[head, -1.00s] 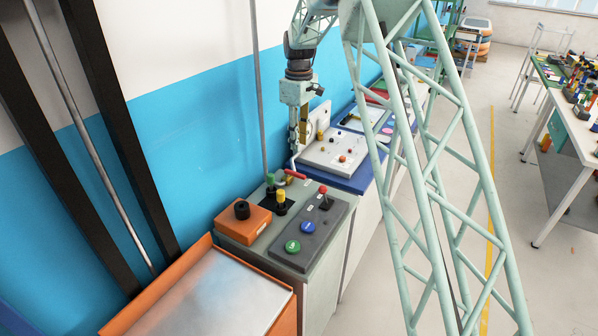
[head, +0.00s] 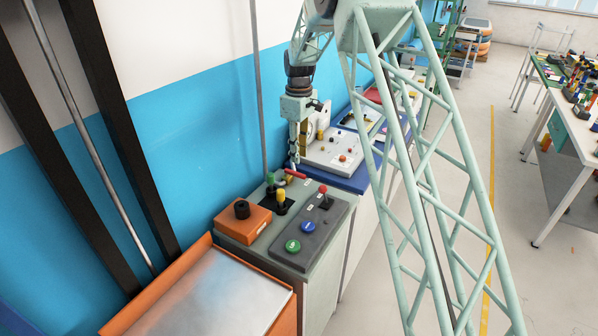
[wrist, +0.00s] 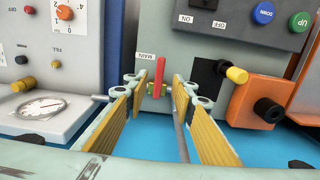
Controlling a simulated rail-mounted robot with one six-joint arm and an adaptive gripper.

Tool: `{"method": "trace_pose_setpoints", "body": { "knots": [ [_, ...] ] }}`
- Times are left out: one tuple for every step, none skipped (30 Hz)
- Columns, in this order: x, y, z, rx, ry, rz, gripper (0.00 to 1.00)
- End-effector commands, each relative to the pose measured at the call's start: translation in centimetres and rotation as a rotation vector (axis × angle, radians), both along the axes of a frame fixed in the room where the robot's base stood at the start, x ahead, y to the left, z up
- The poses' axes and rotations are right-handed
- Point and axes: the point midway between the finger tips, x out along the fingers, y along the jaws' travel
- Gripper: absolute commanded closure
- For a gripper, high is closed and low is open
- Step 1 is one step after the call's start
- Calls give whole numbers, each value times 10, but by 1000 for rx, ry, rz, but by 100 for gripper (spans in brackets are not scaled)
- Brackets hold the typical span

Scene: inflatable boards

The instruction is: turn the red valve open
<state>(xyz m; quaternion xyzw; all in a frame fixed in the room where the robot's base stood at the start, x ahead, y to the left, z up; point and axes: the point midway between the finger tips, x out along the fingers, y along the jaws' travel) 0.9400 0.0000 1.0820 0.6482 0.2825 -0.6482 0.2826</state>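The red valve handle (head: 296,173) is a short bar at the back edge of the grey-green control bench, by the blue wall. In the wrist view the red handle (wrist: 160,75) stands upright in the picture, beside a "MAIN" label. My gripper (head: 293,163) is just above and beside the valve. In the wrist view my gripper (wrist: 164,88) is open, with its two yellow-padded fingers to either side of the handle. The handle shows in the gap near the fingertips. I cannot tell whether a finger touches it.
A green knob (head: 270,179) and a yellow knob (head: 281,195) stand close to the valve. An orange box with a black knob (head: 242,209) and a grey panel (head: 310,232) with buttons and a red-topped lever share the bench. A white gauge panel (wrist: 50,85) is beside it.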

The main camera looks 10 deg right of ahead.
Motion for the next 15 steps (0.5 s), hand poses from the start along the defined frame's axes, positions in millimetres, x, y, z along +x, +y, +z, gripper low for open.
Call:
{"method": "trace_pose_setpoints", "body": {
  "knots": [
    [0, 0, -8, 0, 1, 0, 76],
    [0, 0, -12, 0, 1, 0, 76],
    [-1, 0, -17, 0, 1, 0, 76],
    [-1, 0, -21, 0, 1, 0, 76],
    [-1, 0, -25, 0, 1, 0, 76],
    [-1, 0, -30, 0, 1, 0, 76],
    [-1, 0, -34, 1, 2, 0, 76],
    [-1, 0, -39, 0, 3, 0, 76],
    [-1, 0, -44, 0, 3, 0, 76],
    [-1, 0, -47, 0, 1, 0, 76],
    [0, 0, -51, 0, 1, 0, 76],
    [0, 0, -55, 0, 1, 0, 76],
    [0, 0, -58, 0, 1, 0, 76],
    [0, 0, -61, 0, 1, 0, 76],
    [0, 0, -65, 0, 1, 0, 76]
  ]
}}
